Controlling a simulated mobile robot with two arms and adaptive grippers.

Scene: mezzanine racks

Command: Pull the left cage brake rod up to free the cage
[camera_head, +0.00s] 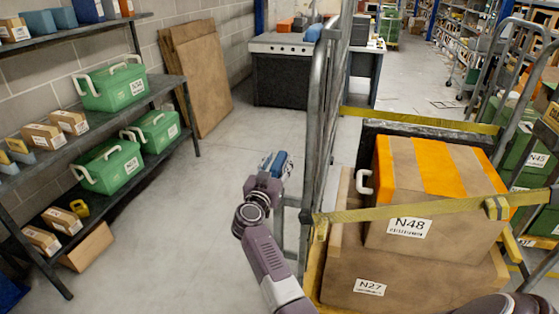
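The left cage (318,110) is a grey tubular frame with yellow straps (410,208) across its load. It holds a large carton labelled N27 (400,280) with a smaller orange-striped carton labelled N48 (400,165) on top. I cannot make out the brake rod.
Another cage (510,70) with green crates stands at the right. A shelf rack (100,110) with green crates and small cartons lines the left wall. A workbench (290,45) stands behind. The floor (180,220) between rack and left cage is clear.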

